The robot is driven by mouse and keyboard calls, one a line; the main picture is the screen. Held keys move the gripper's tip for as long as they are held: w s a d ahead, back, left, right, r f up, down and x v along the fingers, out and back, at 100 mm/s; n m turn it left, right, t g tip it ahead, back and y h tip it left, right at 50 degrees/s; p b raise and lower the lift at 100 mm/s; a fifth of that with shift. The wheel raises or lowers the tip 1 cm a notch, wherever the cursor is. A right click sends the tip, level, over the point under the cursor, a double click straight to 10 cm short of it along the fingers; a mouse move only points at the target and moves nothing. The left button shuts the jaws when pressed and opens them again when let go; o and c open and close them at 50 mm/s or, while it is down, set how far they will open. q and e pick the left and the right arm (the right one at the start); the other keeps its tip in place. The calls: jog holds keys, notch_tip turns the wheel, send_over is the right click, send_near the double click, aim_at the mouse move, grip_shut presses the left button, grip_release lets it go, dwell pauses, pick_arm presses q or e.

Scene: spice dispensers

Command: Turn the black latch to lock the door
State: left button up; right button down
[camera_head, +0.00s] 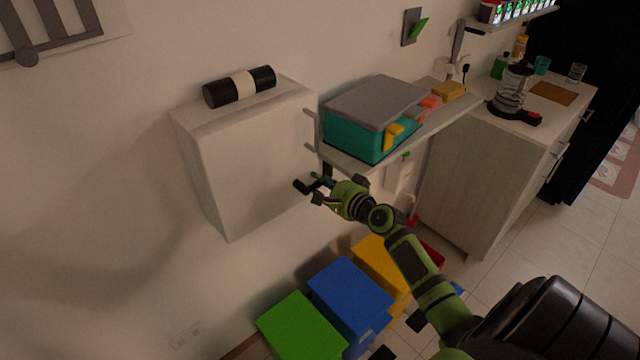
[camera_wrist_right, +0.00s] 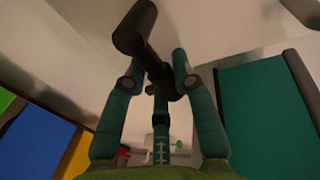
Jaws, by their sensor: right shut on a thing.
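The black latch (camera_head: 301,187) shows at the lower right side of the white wall cabinet (camera_head: 245,150), whose door is flush with its front as far as I can tell. My right gripper (camera_head: 320,189) is at the latch, in front of the cabinet's right edge. In the right wrist view the dark latch (camera_wrist_right: 140,38) runs in between the green fingers of my right gripper (camera_wrist_right: 160,82). The fingers are shut on its shaft, and the wider knob end sticks out beyond them. My left gripper is in neither view.
A teal box with a grey lid (camera_head: 375,108) stands on a shelf close to the right of the cabinet. A black and white roll (camera_head: 240,86) lies on top of the cabinet. Green (camera_head: 300,328), blue (camera_head: 348,295) and yellow bins stand below.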

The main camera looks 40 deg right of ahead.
jog(key=shift+a+f+m, duration=0.1)
jog(key=shift+f+m, duration=0.05)
jog(key=shift+m, duration=0.25)
jog(key=c, duration=1)
grip_release()
jog(key=v, duration=1.2)
